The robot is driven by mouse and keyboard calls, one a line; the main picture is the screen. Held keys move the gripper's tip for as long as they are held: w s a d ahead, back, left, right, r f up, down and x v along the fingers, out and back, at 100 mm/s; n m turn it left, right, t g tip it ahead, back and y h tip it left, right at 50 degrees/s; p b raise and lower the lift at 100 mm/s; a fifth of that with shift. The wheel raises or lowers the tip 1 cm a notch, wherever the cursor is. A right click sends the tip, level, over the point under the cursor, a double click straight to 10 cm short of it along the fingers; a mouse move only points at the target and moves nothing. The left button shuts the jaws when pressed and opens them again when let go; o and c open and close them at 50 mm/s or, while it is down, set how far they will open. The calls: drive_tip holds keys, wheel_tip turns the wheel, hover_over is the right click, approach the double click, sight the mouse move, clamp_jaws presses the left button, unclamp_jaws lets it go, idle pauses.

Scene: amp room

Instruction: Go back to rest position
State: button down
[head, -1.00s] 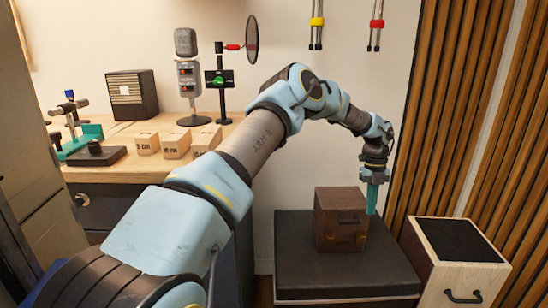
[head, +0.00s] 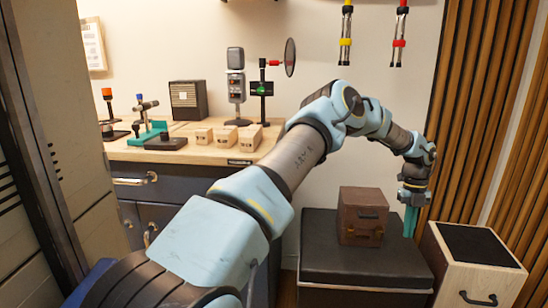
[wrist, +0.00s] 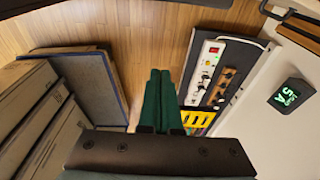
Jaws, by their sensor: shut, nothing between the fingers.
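My gripper (head: 410,222) points down at the end of my outstretched arm in the head view. Its green fingers are beside the right side of a brown box (head: 362,216), which sits on a black-topped stand (head: 330,262). In the wrist view my gripper (wrist: 160,80) has its two green fingers together, with nothing between them. I cannot tell from the head view whether the fingers touch the box.
A wooden box with a black top (head: 470,245) stands right of the stand. A workbench (head: 190,155) at left holds a microphone (head: 236,85), wooden blocks (head: 210,136) and a black speaker (head: 188,99). A grey cabinet (head: 60,150) is close at left. The wrist view shows wooden floor (wrist: 150,35).

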drive_tip(key=a+r+n+t, duration=0.1)
drive_tip(key=a+r+n, duration=0.2)
drive_tip(key=a+n, duration=0.45)
drive_tip(key=s+a+r+n, duration=0.1)
drive_tip(key=a+r+n, duration=0.35)
drive_tip(key=a, duration=0.65)
drive_tip(key=a+r+n+t, duration=0.1)
drive_tip(key=a+r+n, duration=0.1)
drive_tip(key=a+n, duration=0.6)
drive_tip(key=s+a+r+n+t, duration=0.1)
drive_tip(key=s+a+n, duration=0.65)
drive_tip(key=a, duration=0.25)
drive_tip(key=s+a+r+n+t, duration=0.1)
drive_tip(key=s+a+r+n, duration=0.1)
drive_tip(key=s+a+n, duration=0.6)
wheel_tip(320, 180, up, 13)
drive_tip(key=w+a+p, duration=0.1)
drive_tip(key=w+p, duration=0.1)
drive_tip(key=p, duration=1.1)
drive_tip(key=shift+w+a+f+n, duration=0.2)
drive_tip(key=shift+w+a+n, duration=0.05)
drive_tip(key=shift+a+n, duration=0.1)
